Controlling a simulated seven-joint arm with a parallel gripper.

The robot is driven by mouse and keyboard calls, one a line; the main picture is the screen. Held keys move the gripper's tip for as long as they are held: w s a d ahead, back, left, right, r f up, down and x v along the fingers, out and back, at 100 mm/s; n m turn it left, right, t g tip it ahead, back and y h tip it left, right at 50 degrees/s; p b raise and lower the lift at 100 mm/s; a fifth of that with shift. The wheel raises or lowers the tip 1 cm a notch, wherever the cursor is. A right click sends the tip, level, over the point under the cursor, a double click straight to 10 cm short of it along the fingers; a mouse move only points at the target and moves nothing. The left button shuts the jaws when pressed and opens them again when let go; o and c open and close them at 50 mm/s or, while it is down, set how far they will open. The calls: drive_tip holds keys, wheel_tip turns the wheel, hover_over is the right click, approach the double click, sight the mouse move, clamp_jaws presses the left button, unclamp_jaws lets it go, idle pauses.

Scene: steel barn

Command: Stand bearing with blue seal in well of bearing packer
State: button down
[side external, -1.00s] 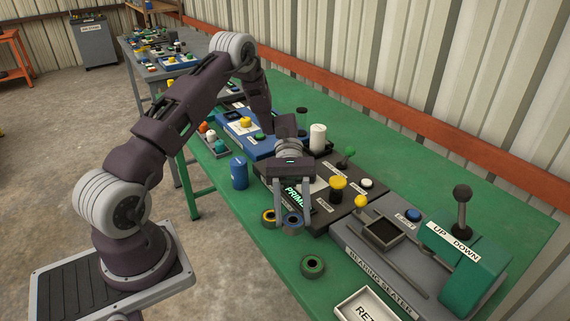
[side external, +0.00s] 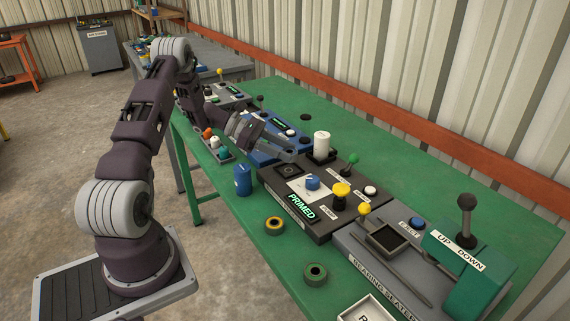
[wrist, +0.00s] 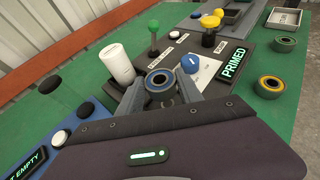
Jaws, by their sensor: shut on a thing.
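My gripper (side external: 291,154) is shut on the bearing with the blue seal (wrist: 158,81). In the wrist view the bearing sits between the two fingertips with its ring face and bore towards the camera. The packer's display reads PRIMED (side external: 302,207).
The packer carries a blue knob (side external: 312,182), yellow pump button (side external: 341,189), green lever (side external: 353,159) and white cylinder (side external: 321,144). Bearings with yellow (side external: 274,226) and green (side external: 315,273) seals lie on the green table. A blue can (side external: 243,180) stands left; the bearing seater (side external: 375,262) stands right.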

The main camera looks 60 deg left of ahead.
sight(284, 169)
drive_tip(key=shift+f, duration=2)
drive_tip(key=c, duration=0.8)
unclamp_jaws()
drive_tip(key=shift+f, duration=0.1)
drive_tip(key=v, duration=1.2)
drive_tip(key=s+d+r+m+g+y, duration=0.1)
drive_tip(key=d+r+m+g, duration=0.3)
drive_tip(key=d+r+m, duration=0.55)
drive_tip(key=s+d+r+m+g+y, duration=0.1)
drive_tip(key=d+r+m+g+y, duration=0.15)
drive_tip(key=d+r, duration=0.8)
drive_tip(key=s+d+f+m+t+y, duration=0.1)
drive_tip(key=s+d+m+y, duration=0.5)
drive_tip(key=s+d+m, duration=0.8)
drive_tip(key=s+m+t, duration=0.1)
drive_tip(key=s, duration=0.3)
